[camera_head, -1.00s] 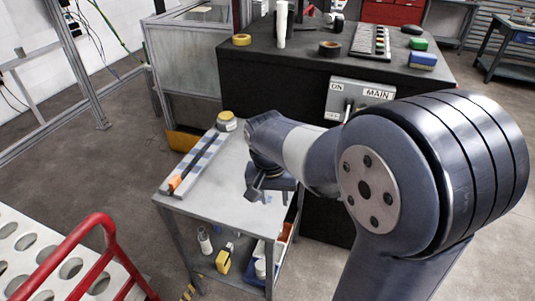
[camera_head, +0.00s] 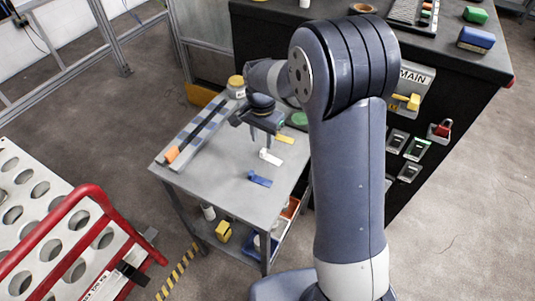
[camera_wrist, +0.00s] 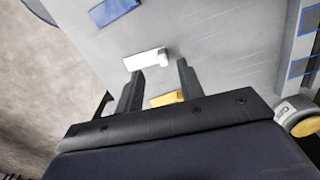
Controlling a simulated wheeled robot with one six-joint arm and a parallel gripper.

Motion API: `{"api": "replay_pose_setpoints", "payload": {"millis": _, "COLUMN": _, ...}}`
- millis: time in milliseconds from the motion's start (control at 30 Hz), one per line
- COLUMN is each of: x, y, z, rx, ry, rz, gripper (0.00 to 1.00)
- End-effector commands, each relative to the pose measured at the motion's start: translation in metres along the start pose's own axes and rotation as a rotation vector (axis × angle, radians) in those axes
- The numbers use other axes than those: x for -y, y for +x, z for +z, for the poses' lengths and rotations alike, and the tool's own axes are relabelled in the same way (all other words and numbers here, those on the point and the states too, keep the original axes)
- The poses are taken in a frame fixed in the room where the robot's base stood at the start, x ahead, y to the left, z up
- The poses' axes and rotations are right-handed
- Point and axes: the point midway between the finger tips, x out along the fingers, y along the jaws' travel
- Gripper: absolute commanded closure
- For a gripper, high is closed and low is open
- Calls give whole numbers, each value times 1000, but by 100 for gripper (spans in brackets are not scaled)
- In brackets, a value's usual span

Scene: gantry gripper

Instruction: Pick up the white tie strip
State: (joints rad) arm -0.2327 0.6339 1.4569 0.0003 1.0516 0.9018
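The white tie strip (camera_head: 270,157) lies on the grey top of a small cart, between a yellow strip (camera_head: 285,139) and a blue strip (camera_head: 260,179). In the wrist view the white strip (camera_wrist: 143,60) lies just ahead of the fingertips, with a raised end at its right. My gripper (camera_wrist: 160,68) is open and empty, its two fingers apart, and points down at the cart top. In the head view my gripper (camera_head: 258,133) is above the cart, up and left of the white strip. The yellow strip (camera_wrist: 166,98) shows partly behind the fingers in the wrist view.
A long rail with an orange end (camera_head: 172,154) lies along the cart's left side, with a yellow-topped jar (camera_head: 236,86) at its far end. A green round thing (camera_head: 299,118) is near the right edge. A black cabinet (camera_head: 440,75) stands behind; the cart's near part (camera_head: 220,190) is clear.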

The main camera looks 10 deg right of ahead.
Motion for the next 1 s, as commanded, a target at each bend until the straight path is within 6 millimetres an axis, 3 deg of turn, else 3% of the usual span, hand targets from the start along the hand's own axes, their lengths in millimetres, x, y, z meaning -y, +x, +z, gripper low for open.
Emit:
{"api": "replay_pose_setpoints", "payload": {"millis": 500, "x": 3, "y": 54, "z": -6, "rx": 1, "ry": 0, "rz": 1, "gripper": 64}}
{"api": "replay_pose_setpoints", "payload": {"millis": 767, "x": 3, "y": 57, "z": -6, "rx": -1, "ry": -1, "rz": -1, "gripper": 64}}
{"api": "replay_pose_setpoints", "payload": {"millis": 1000, "x": 3, "y": 57, "z": -6, "rx": -1, "ry": -1, "rz": -1, "gripper": 82}}
